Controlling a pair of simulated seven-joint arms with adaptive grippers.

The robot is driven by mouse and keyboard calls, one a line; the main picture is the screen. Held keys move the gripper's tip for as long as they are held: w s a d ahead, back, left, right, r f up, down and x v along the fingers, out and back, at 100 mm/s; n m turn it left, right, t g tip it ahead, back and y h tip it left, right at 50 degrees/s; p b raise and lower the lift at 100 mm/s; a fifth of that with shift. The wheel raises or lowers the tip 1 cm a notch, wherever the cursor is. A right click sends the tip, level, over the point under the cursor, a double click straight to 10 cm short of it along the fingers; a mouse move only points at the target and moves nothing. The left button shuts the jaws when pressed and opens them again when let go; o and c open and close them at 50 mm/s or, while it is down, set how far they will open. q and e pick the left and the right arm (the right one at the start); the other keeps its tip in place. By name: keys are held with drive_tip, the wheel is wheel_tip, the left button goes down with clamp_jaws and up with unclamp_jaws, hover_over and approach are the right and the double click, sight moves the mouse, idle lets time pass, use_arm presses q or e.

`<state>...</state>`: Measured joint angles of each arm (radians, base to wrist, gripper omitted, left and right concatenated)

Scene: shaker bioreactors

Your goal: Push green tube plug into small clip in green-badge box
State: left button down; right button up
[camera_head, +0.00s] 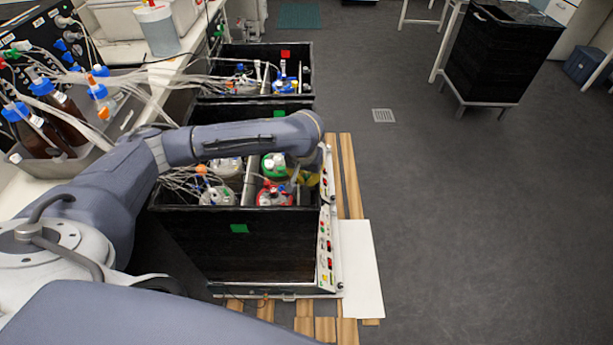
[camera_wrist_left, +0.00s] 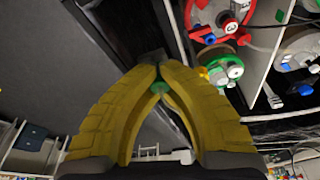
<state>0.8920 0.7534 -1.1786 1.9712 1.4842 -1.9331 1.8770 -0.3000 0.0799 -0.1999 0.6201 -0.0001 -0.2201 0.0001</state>
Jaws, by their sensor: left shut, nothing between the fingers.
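The near black box carries a green badge (camera_head: 239,229) on its front wall. It holds bioreactor vessels, one with a green cap (camera_head: 274,165) and one with a red cap (camera_head: 274,196). My left gripper (camera_head: 309,178) reaches over the right side of this box, beside the green cap. In the left wrist view its yellow fingers (camera_wrist_left: 157,68) meet at the tips, shut and empty. A small green piece (camera_wrist_left: 160,88) shows through the gap below the tips. I cannot tell whether it is the tube plug. The small clip cannot be made out. My right gripper is not in view.
Another black box with a red badge (camera_head: 285,54) stands behind. Tubes run from the bench at left, where a grey tray (camera_head: 120,118) holds brown bottles. A white panel (camera_head: 360,268) lies at the right of the near box.

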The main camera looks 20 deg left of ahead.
use_arm(q)
drive_tip(key=c, duration=1.5)
unclamp_jaws()
drive_tip(key=shift+s, duration=0.1)
drive_tip(key=v, duration=1.2)
